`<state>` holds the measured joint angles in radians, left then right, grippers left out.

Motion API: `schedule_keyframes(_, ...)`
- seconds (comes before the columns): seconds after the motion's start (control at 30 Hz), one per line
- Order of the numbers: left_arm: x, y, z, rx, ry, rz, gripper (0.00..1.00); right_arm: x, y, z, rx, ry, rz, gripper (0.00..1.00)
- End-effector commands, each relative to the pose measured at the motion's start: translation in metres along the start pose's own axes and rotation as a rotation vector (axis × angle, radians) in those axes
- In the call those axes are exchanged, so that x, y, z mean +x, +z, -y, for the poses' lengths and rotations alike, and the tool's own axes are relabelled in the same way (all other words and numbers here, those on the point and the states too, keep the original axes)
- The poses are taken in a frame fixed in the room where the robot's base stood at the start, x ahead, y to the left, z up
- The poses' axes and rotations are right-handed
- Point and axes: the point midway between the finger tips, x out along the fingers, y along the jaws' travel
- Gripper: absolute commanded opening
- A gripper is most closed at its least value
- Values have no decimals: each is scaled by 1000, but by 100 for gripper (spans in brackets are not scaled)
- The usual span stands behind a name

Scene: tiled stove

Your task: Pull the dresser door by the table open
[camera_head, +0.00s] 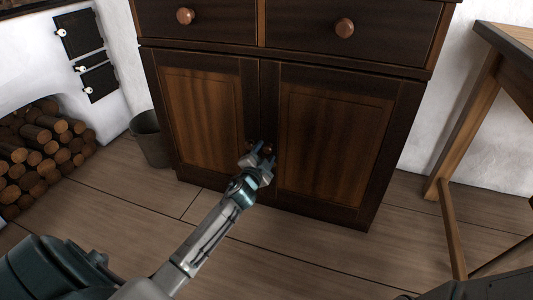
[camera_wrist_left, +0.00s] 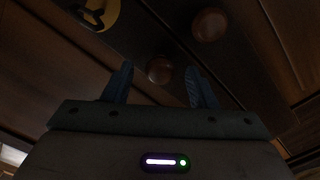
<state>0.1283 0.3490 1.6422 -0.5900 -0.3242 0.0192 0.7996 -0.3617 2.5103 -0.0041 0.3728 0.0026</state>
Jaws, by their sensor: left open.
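The dark brown wooden dresser has a right door (camera_head: 333,145), on the side of the table (camera_head: 508,40), and a left door (camera_head: 205,110). Both doors look shut. My left gripper (camera_head: 263,150) is at the seam between them, by the small round door knobs, which it partly hides. In the left wrist view its fingers (camera_wrist_left: 160,85) are open. A round brown knob (camera_wrist_left: 159,69) shows between and just beyond the fingertips, with no visible finger contact. A second knob (camera_wrist_left: 209,24) lies further up and right. My right gripper is not in view.
A grey bucket (camera_head: 149,138) stands left of the dresser, near stacked logs (camera_head: 38,150) under the white stove. The table's wooden legs stand at right. The plank floor before the right door looks clear.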

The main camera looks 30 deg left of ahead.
Motion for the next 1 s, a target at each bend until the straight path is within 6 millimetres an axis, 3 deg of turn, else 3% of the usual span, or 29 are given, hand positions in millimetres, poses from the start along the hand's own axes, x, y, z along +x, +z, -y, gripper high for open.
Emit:
schedule_keyframes(0.2, 17, 0, 0, -1, 0, 0, 52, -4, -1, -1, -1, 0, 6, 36)
schedule_keyframes(0.5, 18, 0, 0, -2, 1, 0, 52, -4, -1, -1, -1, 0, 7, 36)
schedule_keyframes(0.77, 18, 0, 0, -2, 1, 0, 1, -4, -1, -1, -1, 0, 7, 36)
schedule_keyframes(1.0, 16, 0, -1, -1, -3, 5, 0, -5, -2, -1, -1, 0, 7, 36)
